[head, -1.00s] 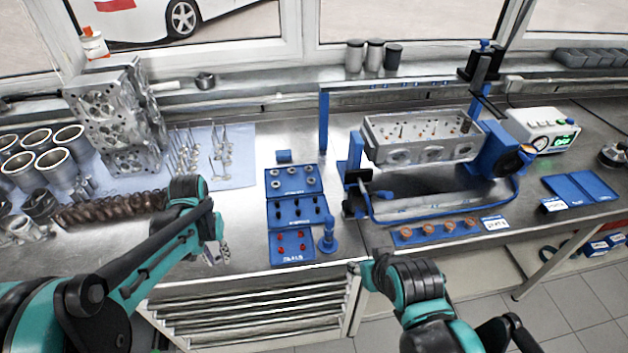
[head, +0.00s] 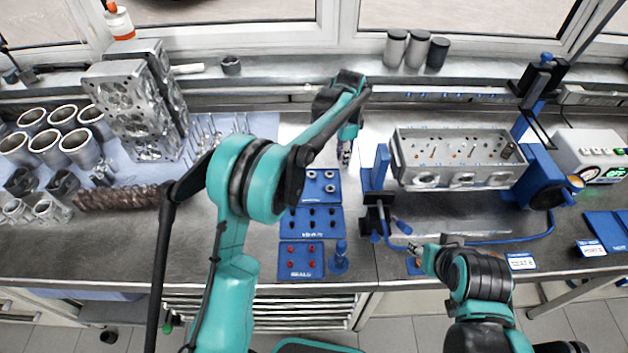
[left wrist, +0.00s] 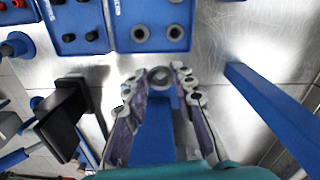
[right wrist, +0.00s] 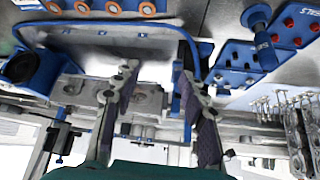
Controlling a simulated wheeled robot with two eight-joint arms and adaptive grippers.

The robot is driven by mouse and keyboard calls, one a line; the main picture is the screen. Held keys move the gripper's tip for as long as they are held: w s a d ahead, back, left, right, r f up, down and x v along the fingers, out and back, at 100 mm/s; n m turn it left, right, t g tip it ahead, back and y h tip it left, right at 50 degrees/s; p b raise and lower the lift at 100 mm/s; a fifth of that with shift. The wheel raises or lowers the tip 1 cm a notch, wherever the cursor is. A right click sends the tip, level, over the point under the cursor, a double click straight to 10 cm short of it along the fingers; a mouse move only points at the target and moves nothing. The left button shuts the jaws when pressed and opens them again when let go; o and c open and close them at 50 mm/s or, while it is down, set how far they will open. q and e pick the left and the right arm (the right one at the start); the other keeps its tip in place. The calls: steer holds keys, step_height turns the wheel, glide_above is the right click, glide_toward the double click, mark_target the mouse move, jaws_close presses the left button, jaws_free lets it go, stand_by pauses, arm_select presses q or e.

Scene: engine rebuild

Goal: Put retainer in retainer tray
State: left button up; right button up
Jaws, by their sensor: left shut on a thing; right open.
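My left gripper (head: 345,152) is over the bench just behind the blue retainer tray (head: 340,198). In the left wrist view its fingers (left wrist: 158,80) are shut on a grey ring-shaped retainer (left wrist: 160,76), with a blue piece showing below and between them. The retainer tray (left wrist: 122,44) lies just beyond the fingertips, with several grey rings in it. The held retainer is apart from the tray in that view; its height is hard to tell. My right gripper (head: 414,248) is open and empty near the bench front, and its spread fingers (right wrist: 158,75) show in the right wrist view.
A tray of black keepers (head: 338,224) and a tray of red seals (head: 290,270) lie in front. A blue post (head: 339,262) stands beside them. The cylinder head in its blue stand (head: 455,175) is to the right. Valves and springs (head: 115,196) lie left.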

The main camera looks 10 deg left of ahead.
arm_select(q)
steer(key=b, duration=0.2)
glide_above(312, 191)
step_height(312, 191, down, 6)
steer(key=shift+r, duration=0.15)
step_height(312, 191, down, 4)
steer(key=shift+f+b, duration=0.1)
steer(key=shift+b, duration=0.45)
steer(key=shift+s, duration=0.1)
steer(key=o, duration=0.4)
steer(key=shift+f, duration=0.1)
steer(key=o, duration=0.5)
steer(key=shift+c, duration=0.2)
